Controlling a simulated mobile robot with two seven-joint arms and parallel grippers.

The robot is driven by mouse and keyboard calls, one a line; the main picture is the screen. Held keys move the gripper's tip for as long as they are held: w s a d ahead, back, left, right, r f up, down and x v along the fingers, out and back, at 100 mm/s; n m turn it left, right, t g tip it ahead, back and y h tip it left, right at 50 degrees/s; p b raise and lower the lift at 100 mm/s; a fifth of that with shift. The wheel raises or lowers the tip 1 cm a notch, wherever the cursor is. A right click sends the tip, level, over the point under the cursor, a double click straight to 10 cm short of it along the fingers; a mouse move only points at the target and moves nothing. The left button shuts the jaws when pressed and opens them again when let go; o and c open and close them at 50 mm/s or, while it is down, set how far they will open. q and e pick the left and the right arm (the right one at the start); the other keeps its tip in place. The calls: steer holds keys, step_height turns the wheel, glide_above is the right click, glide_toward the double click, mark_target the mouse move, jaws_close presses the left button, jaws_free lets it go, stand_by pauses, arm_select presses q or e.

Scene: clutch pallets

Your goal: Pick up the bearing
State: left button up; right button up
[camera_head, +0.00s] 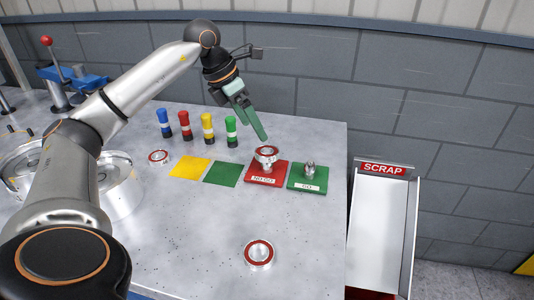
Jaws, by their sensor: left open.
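One bearing (266,153), a silver ring with a red band, sits on top of the gauge on the red NO GO plate (281,177). A second red-banded bearing (259,253) lies flat on the bench near the front. A third (158,156) lies at the left behind the yellow square. My left gripper (260,134) is open with nothing between its green fingers. It points down, its tips just above and behind the bearing on the NO GO plate; I cannot tell the exact gap. My right gripper is not in view.
The green GO plate (320,184) holds a bare metal plug (310,169). Yellow (190,167) and green (222,174) squares lie to the left. Several coloured cylinders (207,127) stand behind. A SCRAP chute (380,225) is at the right. The bench front is mostly clear.

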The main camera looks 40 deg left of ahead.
mark_target(268, 153)
arm_select(q)
steer(key=x, duration=0.8)
steer(key=shift+f, duration=0.15)
steer(key=c, duration=1.5)
steer(key=shift+c, duration=0.3)
steer(key=shift+r, duration=0.2)
